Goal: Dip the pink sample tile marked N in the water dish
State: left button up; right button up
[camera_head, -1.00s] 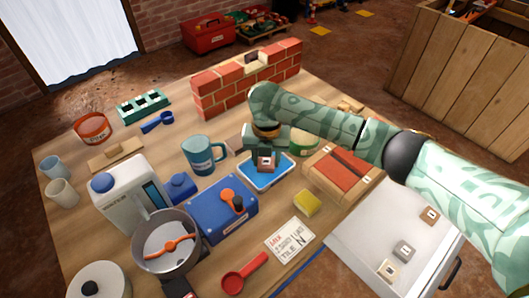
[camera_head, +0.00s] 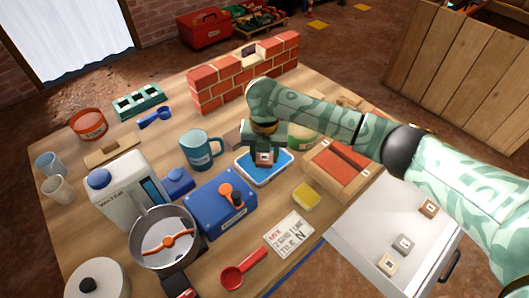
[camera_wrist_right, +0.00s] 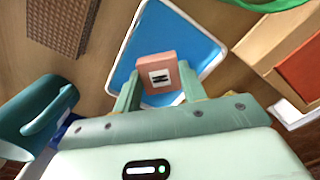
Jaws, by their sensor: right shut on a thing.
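My right gripper (camera_head: 265,154) is shut on the pink sample tile (camera_wrist_right: 157,72), which carries a white label with a dark, sideways mark. The tile also shows in the head view (camera_head: 265,160). It is held over the water dish (camera_head: 251,176), a shallow blue dish with a white rim, and overlaps its middle. In the right wrist view the dish (camera_wrist_right: 200,48) spreads behind the tile and both fingers. I cannot tell whether the tile touches the water. My left gripper is not in view.
A teal mug (camera_head: 197,151) stands left of the dish, a blue box (camera_head: 215,208) in front and a yellow sponge (camera_head: 306,197) front right. A brick wall (camera_head: 240,80) stands behind. Several small tiles lie on a white surface (camera_head: 375,225) at right.

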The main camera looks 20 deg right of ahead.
aim_at(265, 157)
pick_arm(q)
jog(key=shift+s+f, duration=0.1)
pick_arm(e)
jog(key=shift+f, duration=0.45)
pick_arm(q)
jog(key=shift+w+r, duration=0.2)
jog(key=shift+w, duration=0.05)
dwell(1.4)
